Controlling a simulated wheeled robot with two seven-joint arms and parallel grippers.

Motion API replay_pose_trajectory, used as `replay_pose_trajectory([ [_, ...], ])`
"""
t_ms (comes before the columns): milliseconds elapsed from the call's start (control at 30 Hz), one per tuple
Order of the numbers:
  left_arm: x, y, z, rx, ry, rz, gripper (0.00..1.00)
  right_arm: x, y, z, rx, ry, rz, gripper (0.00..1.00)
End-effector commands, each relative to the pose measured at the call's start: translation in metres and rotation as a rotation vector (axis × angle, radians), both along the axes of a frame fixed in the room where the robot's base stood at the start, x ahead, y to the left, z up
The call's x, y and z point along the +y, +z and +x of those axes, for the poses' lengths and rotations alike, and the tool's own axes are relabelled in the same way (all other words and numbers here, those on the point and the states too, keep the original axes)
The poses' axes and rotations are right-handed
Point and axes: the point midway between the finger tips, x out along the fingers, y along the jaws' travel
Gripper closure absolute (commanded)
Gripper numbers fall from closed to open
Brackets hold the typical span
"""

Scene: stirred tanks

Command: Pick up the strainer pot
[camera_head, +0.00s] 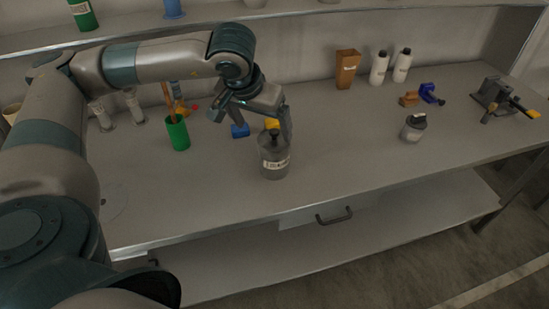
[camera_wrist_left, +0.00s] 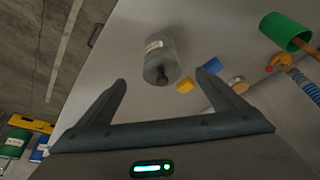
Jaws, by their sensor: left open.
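A grey cylindrical pot with a white label and a dark knob on top (camera_head: 273,158) stands upright on the bench, near its front edge. I take it for the strainer pot; its label is too small to read. It also shows in the left wrist view (camera_wrist_left: 160,55), beyond the fingertips. My left gripper (camera_head: 252,116) is open and empty, above and behind the pot, with one finger close to the knob in the picture. In the left wrist view the open fingers (camera_wrist_left: 160,79) spread either side of the pot's knob end. My right gripper is not in view.
A green cup (camera_head: 178,134) holding tools stands left of the pot, and blue (camera_head: 240,131) and yellow (camera_head: 271,123) pieces lie behind it. A small dark-lidded jar (camera_head: 412,131) stands to the right. The bench between pot and jar is clear. A shelf (camera_head: 130,36) runs above.

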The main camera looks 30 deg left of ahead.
Motion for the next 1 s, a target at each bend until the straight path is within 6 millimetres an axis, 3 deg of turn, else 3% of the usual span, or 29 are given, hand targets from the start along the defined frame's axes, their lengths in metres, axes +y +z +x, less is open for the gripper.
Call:
replay_pose_trajectory([
  [300, 0.002, -0.035, 0.015, 0.006, 0.000, 0.000, 0.10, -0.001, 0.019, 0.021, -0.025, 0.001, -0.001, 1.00],
  [700, 0.006, -0.097, 0.041, 0.003, 0.000, 0.000, 0.10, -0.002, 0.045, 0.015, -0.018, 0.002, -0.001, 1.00],
  [1000, 0.007, -0.110, 0.045, 0.000, 0.000, -0.001, 0.10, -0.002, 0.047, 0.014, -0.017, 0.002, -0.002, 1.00],
])
